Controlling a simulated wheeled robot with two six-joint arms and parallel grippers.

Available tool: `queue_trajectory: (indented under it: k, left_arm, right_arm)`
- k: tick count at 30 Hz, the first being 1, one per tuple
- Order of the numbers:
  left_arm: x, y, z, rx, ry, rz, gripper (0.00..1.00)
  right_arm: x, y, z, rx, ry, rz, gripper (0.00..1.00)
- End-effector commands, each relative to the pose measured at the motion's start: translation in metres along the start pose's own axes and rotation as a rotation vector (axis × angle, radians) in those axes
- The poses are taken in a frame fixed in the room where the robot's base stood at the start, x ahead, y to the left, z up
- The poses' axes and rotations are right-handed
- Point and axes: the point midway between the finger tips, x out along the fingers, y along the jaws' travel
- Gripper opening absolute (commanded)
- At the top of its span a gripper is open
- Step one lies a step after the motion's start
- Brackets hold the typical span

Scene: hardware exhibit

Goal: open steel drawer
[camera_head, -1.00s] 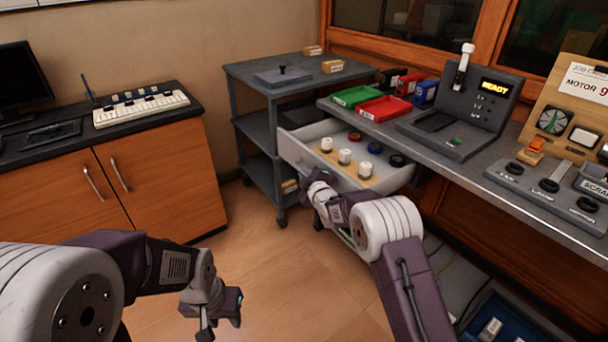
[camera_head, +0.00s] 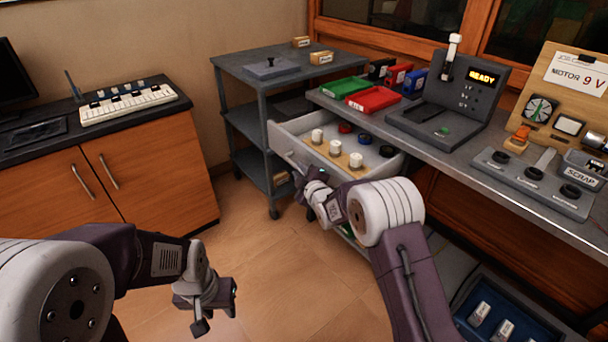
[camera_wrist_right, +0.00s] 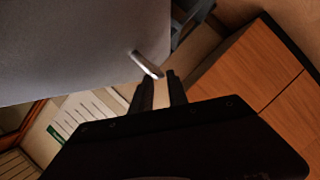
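The steel drawer (camera_head: 283,141) under the workbench is pulled well out, and its inside shows. It holds several white, red, blue and black round pieces, the white ones on a wooden strip. Its thin metal handle (camera_wrist_right: 146,64) is on the front face. My right gripper (camera_head: 315,173) is just in front of the drawer front. In the right wrist view its two fingers (camera_wrist_right: 161,77) are apart, with the handle's end at the tips and nothing clamped between them. My left gripper (camera_head: 222,308) hangs open and empty over the floor, away from the drawer.
A grey cart (camera_head: 240,62) stands left of the drawer. The bench (camera_head: 450,165) carries green and red trays, a READY device and a switch panel. A wooden cabinet (camera_head: 150,175) is at left. A blue bin (camera_head: 465,305) is at lower right. Floor before the drawer is clear.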

Motion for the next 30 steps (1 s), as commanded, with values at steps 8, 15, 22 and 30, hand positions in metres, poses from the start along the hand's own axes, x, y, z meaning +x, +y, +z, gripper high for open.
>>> queue_trajectory:
  k: [8, 15, 22, 30]
  left_arm:
    - [-0.011, 0.000, -0.001, 0.000, 0.000, 0.000, 0.36]
    - [-0.012, 0.000, -0.001, 0.000, 0.000, 0.000, 0.36]
    - [-0.012, 0.000, -0.001, 0.000, 0.000, 0.000, 0.36]
    - [-0.012, 0.000, -0.001, 0.000, 0.000, 0.000, 0.36]
  right_arm:
    - [-0.039, 0.001, 0.000, 0.000, -0.001, -0.001, 0.20]
    - [-0.050, 0.000, 0.000, 0.000, 0.000, 0.000, 0.20]
    - [-0.049, 0.000, 0.000, 0.000, 0.000, 0.000, 0.20]
    - [-0.066, -0.003, 0.019, 0.097, -0.088, -0.070, 0.20]
